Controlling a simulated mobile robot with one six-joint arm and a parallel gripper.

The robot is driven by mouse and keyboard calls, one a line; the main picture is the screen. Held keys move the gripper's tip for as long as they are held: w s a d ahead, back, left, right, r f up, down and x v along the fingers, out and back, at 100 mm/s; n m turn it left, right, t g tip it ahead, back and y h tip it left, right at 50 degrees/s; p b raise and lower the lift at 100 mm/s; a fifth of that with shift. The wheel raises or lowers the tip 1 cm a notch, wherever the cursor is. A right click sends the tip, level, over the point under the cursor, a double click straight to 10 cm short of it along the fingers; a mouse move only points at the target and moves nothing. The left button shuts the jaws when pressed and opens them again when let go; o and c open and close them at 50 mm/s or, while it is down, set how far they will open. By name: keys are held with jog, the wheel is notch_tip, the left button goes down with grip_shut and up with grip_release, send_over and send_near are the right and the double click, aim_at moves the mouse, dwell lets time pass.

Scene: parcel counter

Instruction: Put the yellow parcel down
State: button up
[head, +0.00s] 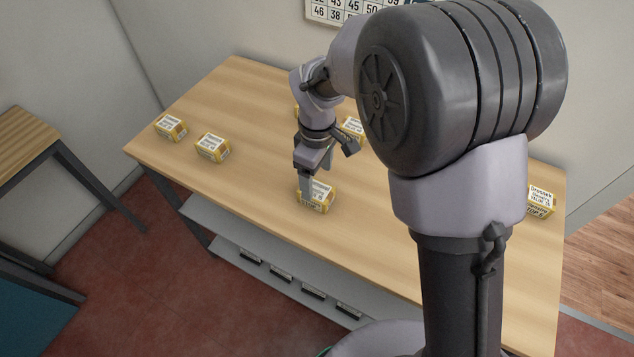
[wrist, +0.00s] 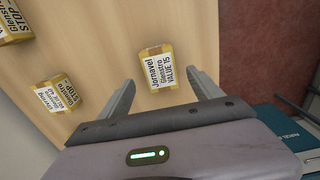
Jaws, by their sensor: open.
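A yellow parcel (head: 318,192) with a white printed label stands on the wooden counter (head: 255,200) near its front edge. My gripper (head: 311,182) is down at this parcel, partly covering it in the head view. In the wrist view the parcel (wrist: 157,66) lies between and slightly beyond the two spread fingertips of the gripper (wrist: 164,79). Gaps show between the parcel and both fingers. The parcel appears to rest on the counter.
Similar yellow parcels stand at the left (head: 170,127) and left-centre (head: 212,148), behind my gripper (head: 352,126), and at the right end (head: 541,201). A grey shelf (head: 225,235) with several dark items runs below. Bare counter lies left of my gripper.

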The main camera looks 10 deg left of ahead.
aim_at(317, 190)
jog(key=s+d+r+m+t+y+p, duration=0.1)
jog(key=s+d+r+m, duration=0.2)
jog(key=r, duration=0.5)
jog(key=s+d+r+m+t, duration=0.1)
jog(key=d+r+m, duration=0.2)
jog(key=d+r, duration=0.35)
jog(key=s+d+r+m+t, duration=0.2)
jog(key=s+d+r+m, duration=0.1)
jog(key=s+m, duration=0.3)
jog(key=s+d+r+m+t+y, duration=0.1)
jog(key=s+d+r+m, duration=0.2)
jog(key=s+d+m, duration=0.2)
jog(key=s+m, duration=0.1)
jog(key=s, duration=0.2)
jog(key=shift+s+m+t, duration=0.2)
jog(key=shift+m+t, duration=0.1)
jog(key=shift+t, duration=0.1)
